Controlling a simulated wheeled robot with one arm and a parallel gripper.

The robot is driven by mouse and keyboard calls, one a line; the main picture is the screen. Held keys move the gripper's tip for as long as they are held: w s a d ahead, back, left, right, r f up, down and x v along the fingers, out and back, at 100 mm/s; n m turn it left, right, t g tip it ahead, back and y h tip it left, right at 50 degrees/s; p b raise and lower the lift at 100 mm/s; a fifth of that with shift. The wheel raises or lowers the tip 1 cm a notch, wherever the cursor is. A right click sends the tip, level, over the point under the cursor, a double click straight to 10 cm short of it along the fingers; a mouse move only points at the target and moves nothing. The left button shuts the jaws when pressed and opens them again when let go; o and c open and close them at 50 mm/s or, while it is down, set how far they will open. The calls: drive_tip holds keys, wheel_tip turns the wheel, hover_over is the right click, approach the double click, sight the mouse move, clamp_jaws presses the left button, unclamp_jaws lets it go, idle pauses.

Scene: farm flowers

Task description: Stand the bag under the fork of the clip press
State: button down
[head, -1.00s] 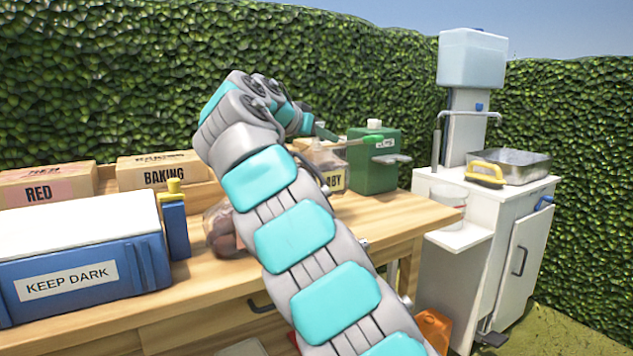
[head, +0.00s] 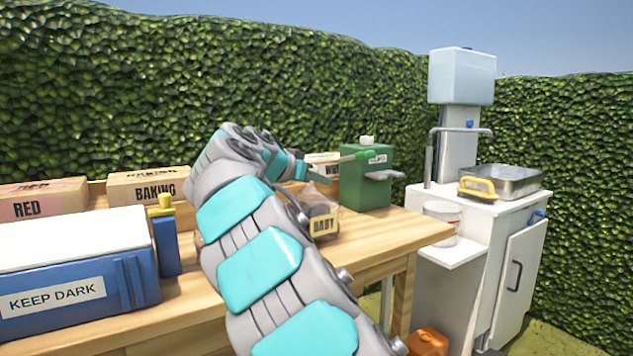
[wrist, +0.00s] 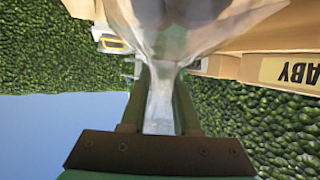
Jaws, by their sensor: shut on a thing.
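My gripper (wrist: 160,80) is shut on the gathered neck of a clear bag (wrist: 170,45); dark rounded contents bulge beyond the fingers in the wrist view. In the head view the bag (head: 318,203) hangs below my gripper (head: 304,172), close above or on the bench, its base not clear. A BABY label (head: 324,225) shows at its lower part. The green clip press (head: 365,185) stands to the right of and behind the bag, apart from it in the picture. Its grey fork (head: 384,175) sticks out at its right side.
RED (head: 35,207) and BAKING (head: 155,190) boxes line the wooden bench's back. A blue KEEP DARK cooler (head: 80,290) fills its left. A white sink cabinet (head: 480,235) stands to the right. Bench space (head: 410,228) right of the bag is clear. My arm hides the bench middle.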

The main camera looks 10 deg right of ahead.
drive_tip(key=shift+f, duration=0.15)
drive_tip(key=c, duration=1.1)
unclamp_jaws()
drive_tip(key=shift+f, duration=0.1)
drive_tip(key=o, duration=0.5)
